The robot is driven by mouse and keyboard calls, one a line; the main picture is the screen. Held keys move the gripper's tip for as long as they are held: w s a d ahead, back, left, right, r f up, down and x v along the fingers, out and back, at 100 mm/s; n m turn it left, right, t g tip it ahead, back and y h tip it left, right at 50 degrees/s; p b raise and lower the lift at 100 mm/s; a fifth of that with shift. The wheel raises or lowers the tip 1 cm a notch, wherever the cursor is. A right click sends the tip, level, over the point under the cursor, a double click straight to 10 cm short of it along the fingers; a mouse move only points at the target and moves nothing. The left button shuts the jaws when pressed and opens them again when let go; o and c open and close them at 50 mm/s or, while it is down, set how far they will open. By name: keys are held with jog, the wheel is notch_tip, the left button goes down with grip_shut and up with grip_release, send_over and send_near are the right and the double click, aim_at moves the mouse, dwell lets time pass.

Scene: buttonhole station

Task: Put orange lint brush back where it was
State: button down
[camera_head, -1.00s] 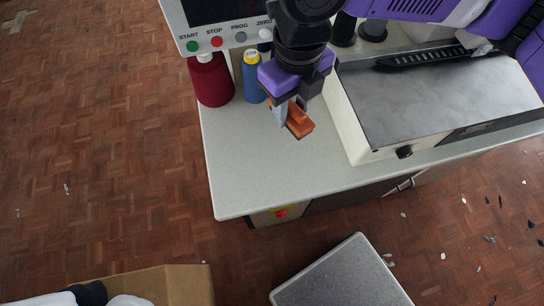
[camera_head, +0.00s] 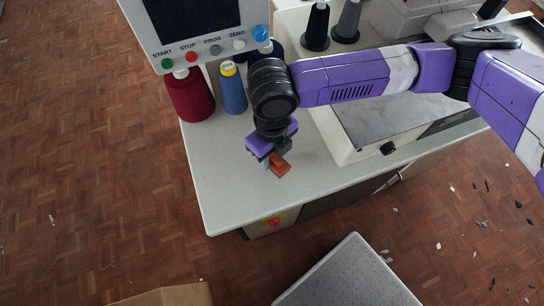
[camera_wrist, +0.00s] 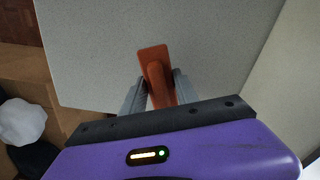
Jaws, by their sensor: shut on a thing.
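The orange lint brush (camera_head: 280,166) is between the fingers of my gripper (camera_head: 273,160) over the left part of the grey worktop (camera_head: 225,190). In the wrist view the orange lint brush (camera_wrist: 155,68) sticks out past both grey fingertips of my gripper (camera_wrist: 160,88), which is shut on it. The worktop fills the area behind it. I cannot tell whether the brush touches the worktop. In the head view my gripper hides part of the brush.
A dark red thread cone (camera_head: 190,97) and a blue cone (camera_head: 233,90) stand at the back left below the control panel (camera_head: 200,35). The machine bed (camera_head: 350,150) is to the right. A cardboard box (camera_wrist: 22,75) is beyond the worktop's edge. The front-left worktop is clear.

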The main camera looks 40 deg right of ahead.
jog(key=shift+f, duration=1)
jog(key=shift+f, duration=0.2)
jog(key=c, duration=0.9)
grip_release()
jog(key=shift+r, duration=0.2)
notch_tip(320, 180, up, 12)
jog(key=shift+a, duration=0.1)
